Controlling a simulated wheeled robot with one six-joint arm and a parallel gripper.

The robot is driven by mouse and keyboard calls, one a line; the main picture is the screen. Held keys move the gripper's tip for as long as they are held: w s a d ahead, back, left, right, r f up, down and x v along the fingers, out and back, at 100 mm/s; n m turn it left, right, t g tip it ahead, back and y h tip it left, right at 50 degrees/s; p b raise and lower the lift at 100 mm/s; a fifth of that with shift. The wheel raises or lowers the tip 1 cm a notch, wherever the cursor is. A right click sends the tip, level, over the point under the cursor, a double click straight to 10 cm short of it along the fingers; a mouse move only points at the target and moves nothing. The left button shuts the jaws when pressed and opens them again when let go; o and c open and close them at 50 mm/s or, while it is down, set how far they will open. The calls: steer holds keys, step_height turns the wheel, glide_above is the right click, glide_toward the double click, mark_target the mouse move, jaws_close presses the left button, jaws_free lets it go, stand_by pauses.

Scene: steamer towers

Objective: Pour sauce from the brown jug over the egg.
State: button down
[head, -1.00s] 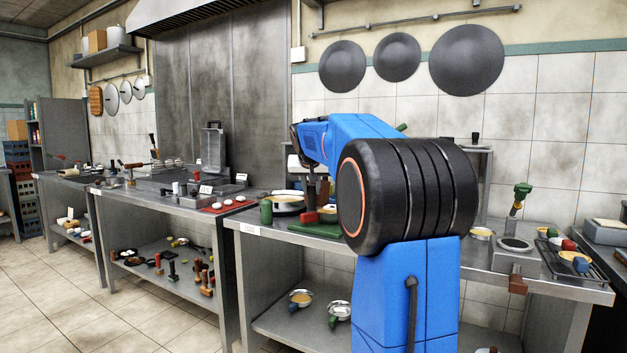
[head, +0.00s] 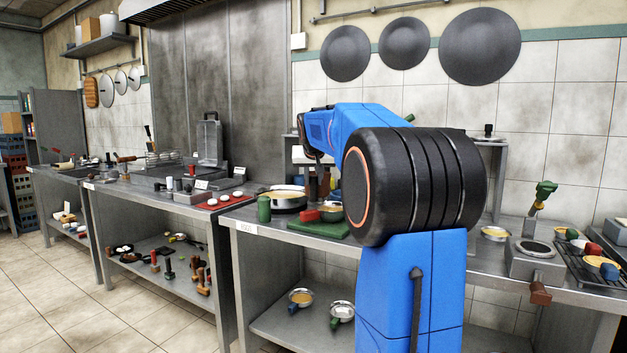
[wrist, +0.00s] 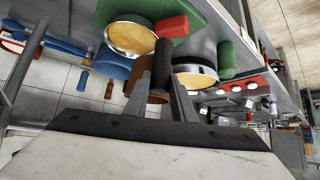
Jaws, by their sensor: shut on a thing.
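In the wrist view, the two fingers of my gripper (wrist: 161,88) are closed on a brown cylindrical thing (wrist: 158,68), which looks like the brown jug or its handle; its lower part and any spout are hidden. A brown piece (head: 313,187) also shows below my arm in the head view, over the counter. I cannot pick out the egg for certain. Several small white rounded things sit on a red mat (head: 211,205) left of the pots. A shallow pot with yellowish contents (head: 287,200) stands near my gripper.
A green board (head: 318,229) with a red-handled bowl lies on the counter, beside a green cylinder (head: 264,209). A burner (head: 533,258) and a rack (head: 585,268) are at the right. My arm hides the counter's middle. Bowls stand on the shelf below.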

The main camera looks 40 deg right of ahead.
steer(key=shift+f, duration=0.3)
steer(key=shift+s+f, duration=0.1)
steer(key=shift+f, duration=1.05)
steer(key=shift+s+d+r+m+t+y, duration=0.1)
steer(key=shift+r+m+t+y, duration=0.2)
steer(key=shift+t+y, duration=0.35)
steer(key=shift+r+m+t+y, duration=0.2)
steer(key=shift+m+t+y, duration=0.25)
steer(key=shift+t, duration=0.3)
steer(key=shift+s+d+f+m+t+y, duration=0.15)
steer(key=shift+m+t+y, duration=0.35)
steer(key=shift+t, duration=0.3)
steer(key=shift+s+d+m+t+y, duration=0.1)
steer(key=shift+m+t+y, duration=0.4)
steer(key=shift+t, duration=0.3)
steer(key=shift+s+d+f+m+t, duration=0.15)
steer(key=shift+s+f+m+t, duration=0.15)
steer(key=shift+t, duration=0.4)
steer(key=shift+w, duration=0.1)
steer(key=shift+d+f+m+t+y, duration=0.15)
steer(key=shift+f+m+t+y, duration=0.15)
steer(key=shift+m+t, duration=0.25)
